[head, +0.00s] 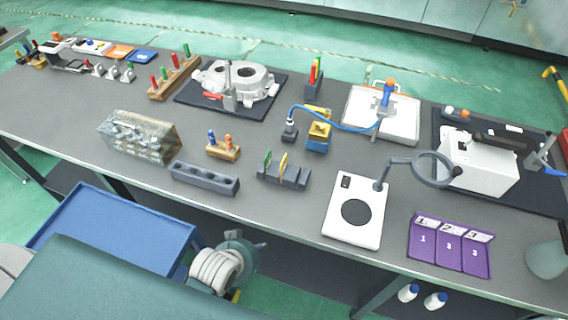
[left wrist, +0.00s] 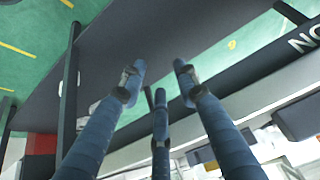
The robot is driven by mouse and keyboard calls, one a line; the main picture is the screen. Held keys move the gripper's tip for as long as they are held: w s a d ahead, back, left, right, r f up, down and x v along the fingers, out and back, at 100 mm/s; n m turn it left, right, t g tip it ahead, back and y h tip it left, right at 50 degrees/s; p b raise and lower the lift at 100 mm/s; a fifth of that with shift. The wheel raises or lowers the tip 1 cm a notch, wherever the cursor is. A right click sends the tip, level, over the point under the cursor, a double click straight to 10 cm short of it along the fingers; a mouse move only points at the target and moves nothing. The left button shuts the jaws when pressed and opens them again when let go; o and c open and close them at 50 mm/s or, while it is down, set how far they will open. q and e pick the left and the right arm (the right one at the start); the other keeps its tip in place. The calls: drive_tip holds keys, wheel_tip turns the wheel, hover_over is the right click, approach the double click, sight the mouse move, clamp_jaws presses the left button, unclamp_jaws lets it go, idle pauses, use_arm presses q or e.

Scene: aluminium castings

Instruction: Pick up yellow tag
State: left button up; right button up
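The yellow tag (head: 283,162) stands upright in a slot of a dark grey rack (head: 296,176) near the middle of the table. A green tag (head: 267,160) stands in the same rack, just left of it. My left gripper (head: 258,240) is below and in front of the table's near edge, well short of the rack. In the left wrist view its three fingers (left wrist: 158,78) are spread apart with nothing between them. The yellow tag cannot be made out in that view. My right gripper does not show.
Close to the rack are a grey block with holes (head: 205,179), a small wooden holder (head: 223,151), a yellow-blue block (head: 318,132) and a white plate with a magnifier arm (head: 354,211). A blue tray (head: 115,228) is below the table's near edge.

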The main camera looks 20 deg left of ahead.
use_arm(q)
wheel_tip(320, 180, up, 10)
drive_tip(key=f+t, duration=0.1)
drive_tip(key=n+t, duration=0.1)
drive_tip(key=t, duration=0.5)
approach(284, 163)
drive_tip(key=shift+t, duration=0.3)
drive_tip(key=p+x, duration=0.3)
drive_tip(key=x, duration=0.6)
drive_tip(key=shift+w+f, duration=0.2)
drive_tip(key=shift+w, duration=0.1)
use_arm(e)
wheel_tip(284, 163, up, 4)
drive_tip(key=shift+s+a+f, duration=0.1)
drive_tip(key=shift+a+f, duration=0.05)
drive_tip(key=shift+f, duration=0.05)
use_arm(q)
drive_tip(key=shift+s, duration=0.1)
clamp_jaws()
